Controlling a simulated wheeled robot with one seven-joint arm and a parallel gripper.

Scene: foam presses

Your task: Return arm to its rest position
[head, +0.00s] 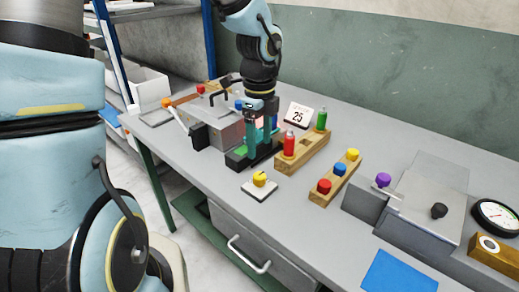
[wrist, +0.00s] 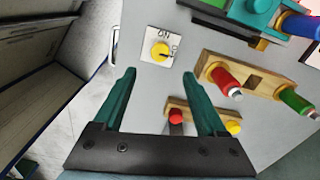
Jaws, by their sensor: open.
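My gripper (head: 259,145) hangs pointing down over the workbench (head: 330,225), beside the wooden bottle rack. In the wrist view its two teal fingers (wrist: 160,75) are spread apart with nothing between them. A yellow knob (wrist: 160,51) on a white plate shows just beyond the fingertips there; the same yellow knob (head: 259,179) stands near the bench's front edge in the head view. The gap between fingertips and bench cannot be told exactly.
A wooden rack (head: 312,150) holds a red bottle (head: 289,144) and a green bottle (head: 321,119). A button block (head: 319,199), a press with a purple knob (head: 383,180), a gauge (head: 494,216) and a blue sheet (head: 399,272) lie to the right. A grey machine (head: 222,132) stands left.

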